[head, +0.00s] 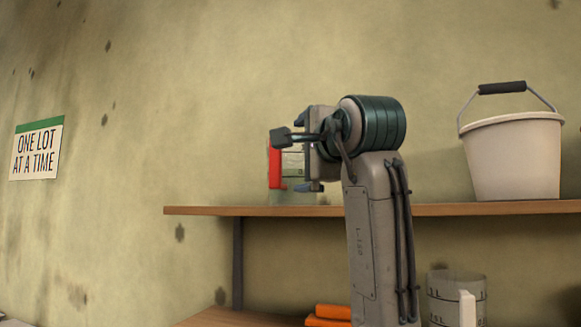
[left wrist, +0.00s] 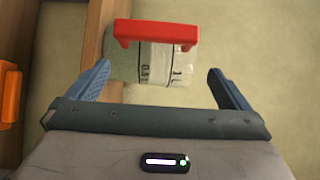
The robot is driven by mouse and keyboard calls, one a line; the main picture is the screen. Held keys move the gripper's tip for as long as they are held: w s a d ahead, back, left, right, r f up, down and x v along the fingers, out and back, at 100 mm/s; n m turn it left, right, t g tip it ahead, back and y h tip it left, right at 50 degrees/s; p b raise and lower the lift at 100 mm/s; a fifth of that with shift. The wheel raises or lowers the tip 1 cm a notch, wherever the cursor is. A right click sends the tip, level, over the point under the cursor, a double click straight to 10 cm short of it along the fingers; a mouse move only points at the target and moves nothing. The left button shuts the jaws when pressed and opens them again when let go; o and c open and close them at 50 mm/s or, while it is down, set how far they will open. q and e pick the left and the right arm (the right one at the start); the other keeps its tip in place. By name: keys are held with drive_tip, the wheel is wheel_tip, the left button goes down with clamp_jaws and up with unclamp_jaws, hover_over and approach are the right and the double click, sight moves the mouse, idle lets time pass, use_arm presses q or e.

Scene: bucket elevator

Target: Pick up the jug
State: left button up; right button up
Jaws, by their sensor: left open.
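A clear jug with a red handle (head: 275,165) and dark markings stands on the upper shelf near its left end. In the left wrist view the jug (left wrist: 155,65) lies ahead, its red handle across the top of its marked wall. My left gripper (head: 304,155) is open beside the jug and partly covers it in the head view. In the left wrist view its two blue fingers are spread to either side of the jug's near part, with nothing clearly gripped. Whether they touch it I cannot tell. My right gripper is not in view.
The upper shelf (head: 470,209) also carries a white bucket (head: 515,155) at right. Below are orange items (head: 330,315) and another clear graduated container with a white handle (head: 467,305). A sign (head: 37,150) hangs on the wall at left.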

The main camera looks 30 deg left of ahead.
sight(288, 162)
use_arm(q)
drive_tip(key=p+x, duration=0.4)
drive_tip(key=x, duration=0.1)
drive_tip(key=shift+a+f, duration=0.1)
drive_tip(key=shift+a, duration=0.3)
drive_tip(key=shift+w+a, duration=0.15)
drive_tip(key=shift+a, duration=0.1)
drive_tip(key=shift+w+a+f, duration=0.1)
drive_tip(key=shift+a, duration=0.1)
drive_tip(key=shift+w+f, duration=0.1)
drive_tip(key=shift+f, duration=0.05)
drive_tip(key=c, duration=0.6)
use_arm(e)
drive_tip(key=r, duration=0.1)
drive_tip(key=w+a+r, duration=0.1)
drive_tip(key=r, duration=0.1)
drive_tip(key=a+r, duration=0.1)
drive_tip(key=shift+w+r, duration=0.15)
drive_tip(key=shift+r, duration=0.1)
